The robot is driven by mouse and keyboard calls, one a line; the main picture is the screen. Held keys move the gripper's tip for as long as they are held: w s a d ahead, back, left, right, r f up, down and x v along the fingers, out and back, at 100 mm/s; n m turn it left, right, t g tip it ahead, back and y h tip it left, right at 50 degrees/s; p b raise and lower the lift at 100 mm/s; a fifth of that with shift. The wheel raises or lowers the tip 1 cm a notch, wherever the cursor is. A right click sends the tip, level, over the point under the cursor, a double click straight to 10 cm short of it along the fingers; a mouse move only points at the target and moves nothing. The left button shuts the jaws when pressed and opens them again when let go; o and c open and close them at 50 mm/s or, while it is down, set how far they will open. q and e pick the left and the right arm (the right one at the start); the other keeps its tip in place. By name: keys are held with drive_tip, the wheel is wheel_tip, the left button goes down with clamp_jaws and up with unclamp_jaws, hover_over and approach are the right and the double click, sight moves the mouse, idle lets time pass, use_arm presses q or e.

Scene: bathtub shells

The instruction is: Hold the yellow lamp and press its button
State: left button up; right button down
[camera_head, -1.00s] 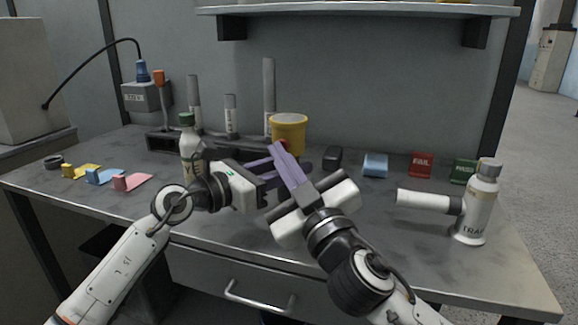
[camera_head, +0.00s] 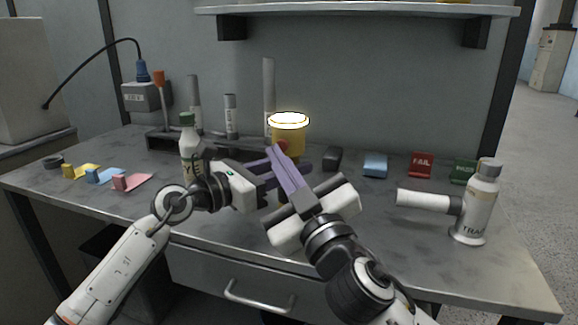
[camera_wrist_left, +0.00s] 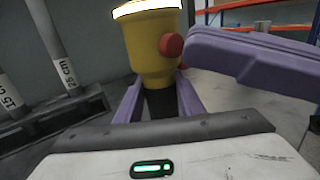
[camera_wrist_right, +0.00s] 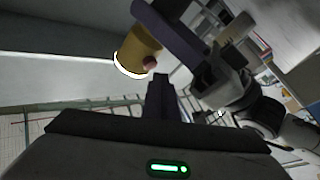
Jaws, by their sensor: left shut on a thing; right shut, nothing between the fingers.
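My left gripper (camera_head: 283,176) is shut on the lamp's lower body, one finger on each side. The red button (camera_wrist_left: 171,45) sticks out of the lamp's side; it shows in the right wrist view too (camera_wrist_right: 150,63). My right gripper (camera_head: 272,152) is shut and empty, its fingertips right beside the button. I cannot tell whether they touch it.
A green-capped bottle (camera_head: 190,148) stands left of the lamp. A dark rack (camera_head: 165,142), a blue block (camera_head: 375,165) and a red FAIL block (camera_head: 421,165) line the back. The front right desk is clear.

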drive_tip(key=shift+s+a, duration=0.3)
drive_tip(key=shift+s, duration=0.6)
drive_tip(key=shift+s+a, duration=0.3)
drive_tip(key=shift+s, duration=0.6)
drive_tip(key=shift+s+a, duration=0.3)
drive_tip(key=shift+s, duration=0.6)
use_arm(q)
drive_tip(key=o, duration=1.3)
drive_tip(key=shift+c, duration=0.2)
